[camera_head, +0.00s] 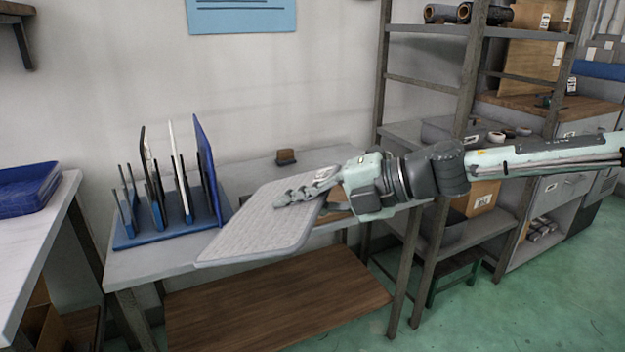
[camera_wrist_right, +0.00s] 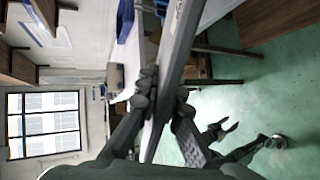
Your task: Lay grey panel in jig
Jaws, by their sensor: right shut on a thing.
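The grey panel (camera_head: 262,223) is a flat, textured, rounded plate, held tilted over the front of the grey table. My right gripper (camera_head: 303,192) comes in from the right and is shut on its right edge. In the right wrist view the panel (camera_wrist_right: 172,75) shows nearly edge-on between the fingers (camera_wrist_right: 165,95). A blue rack (camera_head: 165,232) at the table's left end holds several upright panels, among them a white one (camera_head: 180,165) and a blue one (camera_head: 207,165). I cannot make out a jig. A dark gripper-like shape (camera_wrist_right: 220,130) shows in the wrist view; its jaws are unclear.
A small brown block (camera_head: 286,157) sits at the table's back. A brown object (camera_head: 338,214) lies partly hidden behind the panel. Blue trays (camera_head: 28,190) stand on a white table at left. A metal shelf (camera_head: 470,70) stands at right. Some grey tabletop (camera_head: 150,265) before the rack is bare.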

